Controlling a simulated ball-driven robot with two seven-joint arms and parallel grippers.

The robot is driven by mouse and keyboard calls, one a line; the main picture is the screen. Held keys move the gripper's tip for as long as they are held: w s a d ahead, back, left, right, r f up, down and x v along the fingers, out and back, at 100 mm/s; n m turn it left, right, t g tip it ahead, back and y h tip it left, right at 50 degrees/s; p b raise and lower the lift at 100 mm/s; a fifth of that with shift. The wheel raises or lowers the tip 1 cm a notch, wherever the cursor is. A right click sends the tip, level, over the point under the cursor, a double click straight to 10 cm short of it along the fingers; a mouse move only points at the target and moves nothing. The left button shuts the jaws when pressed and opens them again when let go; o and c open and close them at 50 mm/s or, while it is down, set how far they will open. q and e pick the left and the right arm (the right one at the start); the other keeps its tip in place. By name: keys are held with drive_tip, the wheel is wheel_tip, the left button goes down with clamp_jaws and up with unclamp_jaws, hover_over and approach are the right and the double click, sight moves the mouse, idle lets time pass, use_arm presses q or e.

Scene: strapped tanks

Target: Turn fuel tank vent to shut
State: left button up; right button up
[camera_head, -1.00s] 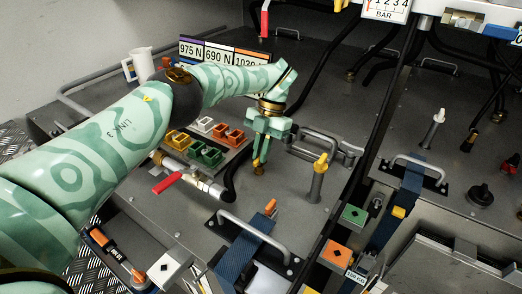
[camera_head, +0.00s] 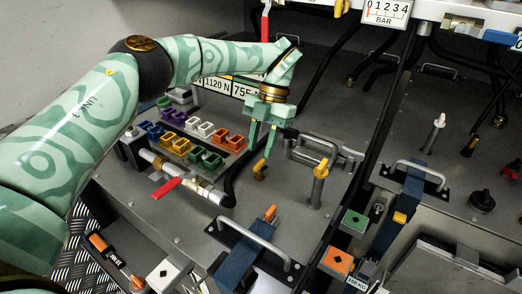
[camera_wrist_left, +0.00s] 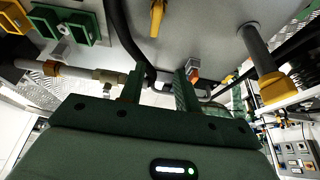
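A small brass-yellow vent knob (camera_head: 260,170) stands low on the grey tank top (camera_head: 265,195) in the head view. It shows at the upper middle of the left wrist view (camera_wrist_left: 157,18). To its right is an upright grey post with a yellow top (camera_head: 320,167). No label tells which of the two is the fuel tank vent. My left gripper (camera_head: 259,152) is just above the brass knob, its fingers apart and nothing between them. Its fingers also show apart in the left wrist view (camera_wrist_left: 160,90). My right gripper is not in view.
A rack of coloured blocks (camera_head: 195,138) and a red-handled valve (camera_head: 168,187) lie left of the gripper. A metal handle (camera_head: 318,150) stands behind right. A strapped handle (camera_head: 255,235) is in front. Black hoses hang at the back.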

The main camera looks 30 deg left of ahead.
use_arm(q)
drive_tip(key=s+d+r+b, duration=0.1)
drive_tip(key=s+d+r, duration=0.3)
drive_tip(key=s, duration=0.6)
wheel_tip(320, 180, up, 2)
drive_tip(key=shift+d+r+b, duration=0.15)
drive_tip(key=shift+d+b, duration=0.15)
drive_tip(key=shift+b, duration=0.1)
